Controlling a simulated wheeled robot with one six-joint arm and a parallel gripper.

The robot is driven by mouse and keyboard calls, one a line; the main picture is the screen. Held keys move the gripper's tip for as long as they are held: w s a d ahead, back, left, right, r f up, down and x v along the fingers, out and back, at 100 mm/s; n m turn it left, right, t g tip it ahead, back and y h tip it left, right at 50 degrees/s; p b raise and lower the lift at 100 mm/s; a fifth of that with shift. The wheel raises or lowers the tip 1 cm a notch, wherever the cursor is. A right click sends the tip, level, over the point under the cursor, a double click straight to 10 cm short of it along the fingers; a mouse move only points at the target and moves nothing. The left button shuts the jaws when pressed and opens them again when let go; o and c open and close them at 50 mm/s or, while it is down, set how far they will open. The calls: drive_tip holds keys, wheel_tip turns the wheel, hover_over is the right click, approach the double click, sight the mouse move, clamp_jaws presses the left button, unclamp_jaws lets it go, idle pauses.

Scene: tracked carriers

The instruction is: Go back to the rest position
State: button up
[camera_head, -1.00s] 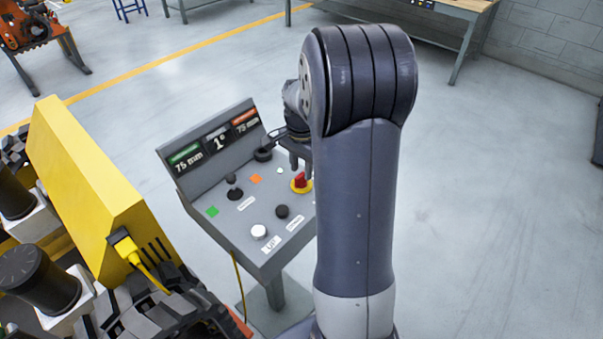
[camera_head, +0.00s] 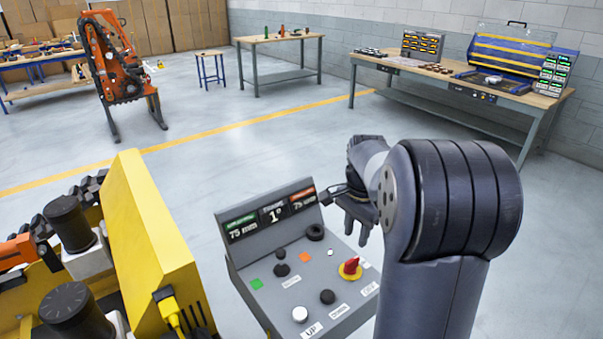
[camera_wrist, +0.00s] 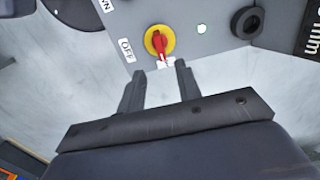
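My gripper (camera_head: 357,222) hangs above the right side of a grey control console (camera_head: 262,290) in the head view, partly hidden by my own arm. In the wrist view my gripper (camera_wrist: 160,84) shows two dark fingers apart with nothing between them. The console's red rotary switch on a yellow disc (camera_head: 350,268) lies just beyond the fingertips; it also shows in the wrist view (camera_wrist: 159,41), next to an OFF label. The console display (camera_head: 272,213) reads 75 mm on both sides and 1° in the middle.
A yellow tracked carrier (camera_head: 150,240) stands close at the left of the console. An orange machine (camera_head: 118,65) stands farther back. Workbenches (camera_head: 455,75) line the back wall. The grey floor between is open.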

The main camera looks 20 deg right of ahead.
sight(352, 260)
wheel_tip(352, 260, down, 10)
drive_tip(key=shift+f+p, duration=0.15)
drive_tip(key=shift+p, duration=0.15)
idle(0.4)
